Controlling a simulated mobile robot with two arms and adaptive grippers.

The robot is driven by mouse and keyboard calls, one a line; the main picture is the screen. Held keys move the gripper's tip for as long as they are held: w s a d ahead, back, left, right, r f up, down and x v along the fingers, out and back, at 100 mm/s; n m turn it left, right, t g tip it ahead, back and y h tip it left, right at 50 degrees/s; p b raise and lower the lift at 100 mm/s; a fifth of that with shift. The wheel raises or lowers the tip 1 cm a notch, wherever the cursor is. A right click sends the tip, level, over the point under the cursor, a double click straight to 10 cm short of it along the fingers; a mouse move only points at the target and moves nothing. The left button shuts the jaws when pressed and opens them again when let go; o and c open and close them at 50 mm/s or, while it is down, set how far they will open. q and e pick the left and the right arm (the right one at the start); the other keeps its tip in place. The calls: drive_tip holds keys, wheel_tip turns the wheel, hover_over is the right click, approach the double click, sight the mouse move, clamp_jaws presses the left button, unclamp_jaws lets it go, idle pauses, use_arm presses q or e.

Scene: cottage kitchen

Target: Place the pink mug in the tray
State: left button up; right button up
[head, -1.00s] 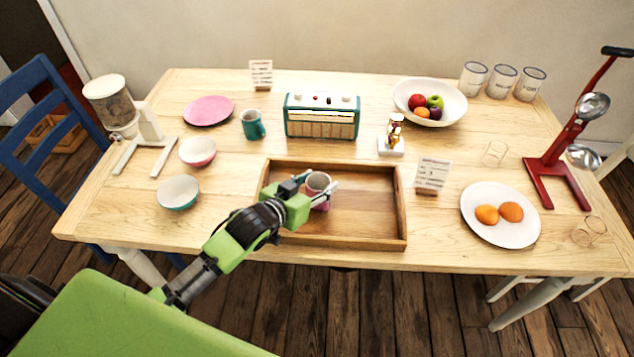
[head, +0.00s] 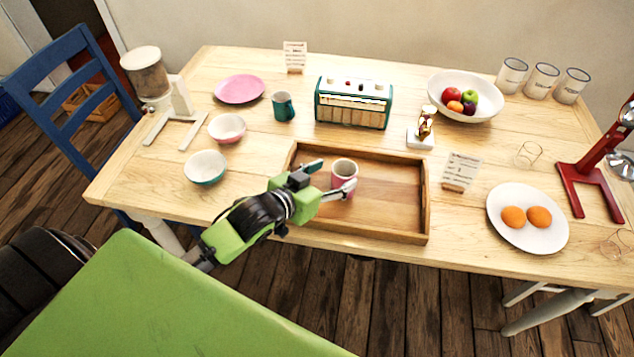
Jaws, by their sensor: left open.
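The pink mug (head: 344,174) stands upright inside the wooden tray (head: 408,232), in its left half. Its inside is pale and its lower wall is pink. My left gripper (head: 333,177) is open at the tray's left side, with one finger on the far-left side of the mug and the other in front of it. I cannot tell whether a finger touches the mug. The rest of the tray is empty. My right gripper is not in view.
A green radio (head: 353,103) and a teal mug (head: 283,106) stand behind the tray. Two bowls (head: 206,167) (head: 227,128) are to the left. A card (head: 461,172) and a plate with orange fruits (head: 527,240) are to the right.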

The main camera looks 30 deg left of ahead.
use_arm(q)
drive_tip(key=v, duration=0.7)
drive_tip(key=shift+f, duration=0.1)
idle(0.4)
